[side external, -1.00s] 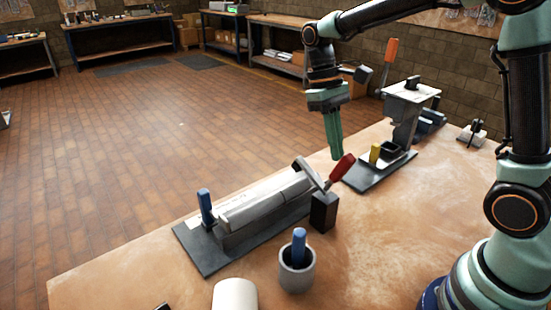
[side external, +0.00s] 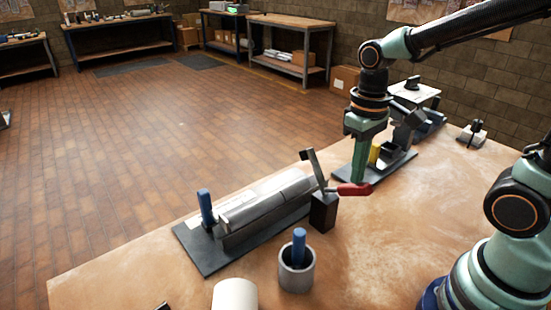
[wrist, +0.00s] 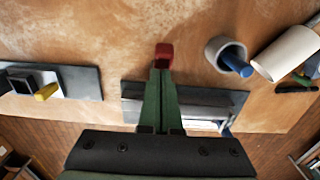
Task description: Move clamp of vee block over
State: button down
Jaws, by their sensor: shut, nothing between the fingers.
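The clamp's red handle (side external: 354,189) lies about level, pointing right, and its grey arm (side external: 312,168) stands steeply up, clear of the bar. The clamp sits on a black post (side external: 323,211) at the right end of the vee block (side external: 232,240). A grey round bar (side external: 265,208) lies along the block. My gripper (side external: 358,181) is shut and empty, its fingertips down at the red handle, seemingly touching it. In the wrist view the fingertips (wrist: 162,70) sit right beside the red handle (wrist: 164,52); the clamp arm is hidden behind the fingers.
A grey cup (side external: 297,270) with a blue-handled tool and a white cylinder (side external: 235,295) stand in front. Behind my gripper is another fixture on a dark plate with a yellow piece (side external: 374,155). The table's right middle is clear.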

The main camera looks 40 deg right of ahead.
jog(key=shift+s+f, duration=1.15)
jog(key=shift+s, duration=0.1)
jog(key=shift+s+f, duration=0.1)
jog(key=shift+f, duration=0.05)
jog(key=r, duration=0.1)
jog(key=w+r, duration=0.1)
jog(key=r, duration=0.3)
jog(key=shift+w, duration=0.3)
jog(key=s+r, duration=0.4)
jog(key=r, duration=0.4)
jog(key=t, duration=0.6)
send_over(368, 183)
jog(key=w, duration=0.3)
jog(key=shift+s+d+f, duration=0.15)
jog(key=shift+d+f, duration=0.05)
jog(key=shift+f, duration=0.65)
jog(key=shift+s+d+f, duration=0.1)
jog(key=shift+d+f, duration=0.1)
jog(key=shift+f, duration=0.6)
